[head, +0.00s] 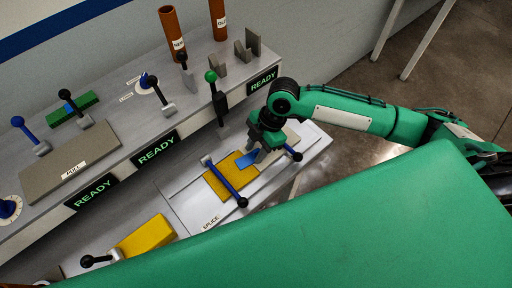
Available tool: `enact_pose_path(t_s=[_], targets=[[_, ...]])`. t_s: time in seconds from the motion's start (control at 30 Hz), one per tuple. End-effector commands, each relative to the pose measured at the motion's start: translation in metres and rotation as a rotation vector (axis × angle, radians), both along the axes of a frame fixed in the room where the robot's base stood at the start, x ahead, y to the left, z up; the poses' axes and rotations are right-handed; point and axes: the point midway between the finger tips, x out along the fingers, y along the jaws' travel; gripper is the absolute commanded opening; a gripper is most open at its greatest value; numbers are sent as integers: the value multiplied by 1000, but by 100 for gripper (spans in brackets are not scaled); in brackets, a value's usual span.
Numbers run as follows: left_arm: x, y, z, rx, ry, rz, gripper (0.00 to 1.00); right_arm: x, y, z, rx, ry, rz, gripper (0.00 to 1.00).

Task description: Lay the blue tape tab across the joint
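The blue tape tab (247,160) shows at the right end of the yellow sheet (217,185) on the splice table (185,205). It overlaps the yellow in this view; whether it touches it I cannot tell. A pale sheet (292,137) lies to the right, partly behind my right gripper. The joint between the sheets is hidden by the gripper and tab. My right gripper (260,155) points down at the tab's right end; its fingertips are too small to tell whether they hold it. My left gripper is not in view.
Another dark-knobbed bar (291,152) stands right of the gripper. A green-knobbed lever (217,98) rises behind the table. A yellow block (146,236) lies lower left. READY signs line the raised shelf's front.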

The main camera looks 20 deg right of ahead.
Motion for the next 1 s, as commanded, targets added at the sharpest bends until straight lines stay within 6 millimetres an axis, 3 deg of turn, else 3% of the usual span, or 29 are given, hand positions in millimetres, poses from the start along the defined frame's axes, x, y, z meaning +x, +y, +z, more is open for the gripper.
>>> enact_pose_path(t_s=[0.17, 0.5, 0.7, 1.0], targets=[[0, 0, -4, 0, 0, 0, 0, 2, -6, 13, 0, -4, -1, 35], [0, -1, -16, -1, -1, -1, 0, 8, -35, 82, -1, -7, 0, 35], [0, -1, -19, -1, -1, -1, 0, 10, -48, 114, -1, -4, -2, 35], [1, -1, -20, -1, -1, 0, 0, 10, -53, 127, 0, 0, 0, 35]])
